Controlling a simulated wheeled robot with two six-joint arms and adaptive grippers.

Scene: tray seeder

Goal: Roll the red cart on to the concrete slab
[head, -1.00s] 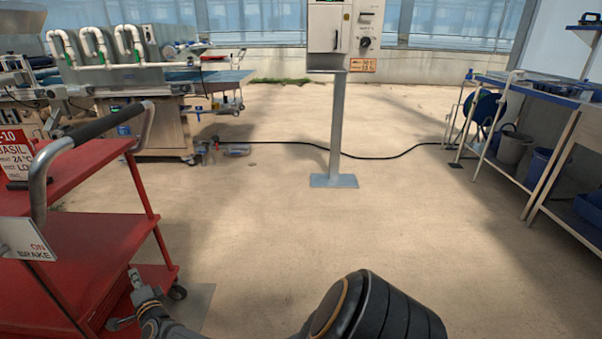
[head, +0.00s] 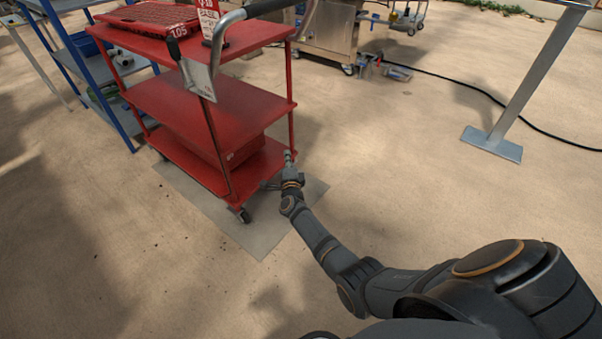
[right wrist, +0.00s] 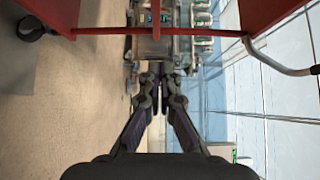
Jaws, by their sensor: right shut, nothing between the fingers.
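The red cart (head: 185,104) has three shelves and a grey push handle (head: 253,12). It stands upright in the head view, over a flat grey slab (head: 272,228). Its near caster (head: 243,214) is on the slab; the casters farther back are mostly hidden. My right gripper (head: 289,156) is at the cart's lower right corner, next to the bottom shelf. In the right wrist view its fingers (right wrist: 160,73) are shut and empty, with a red cart bar (right wrist: 150,32) across the picture beyond them. I cannot tell whether they touch the cart. My left gripper is out of view.
A blue-framed shelf rack (head: 98,78) stands close behind the cart on the left. A steel machine (head: 330,35) stands behind. A grey post with a base plate (head: 492,144) and a black hose (head: 470,84) are at the right. The floor in front is clear.

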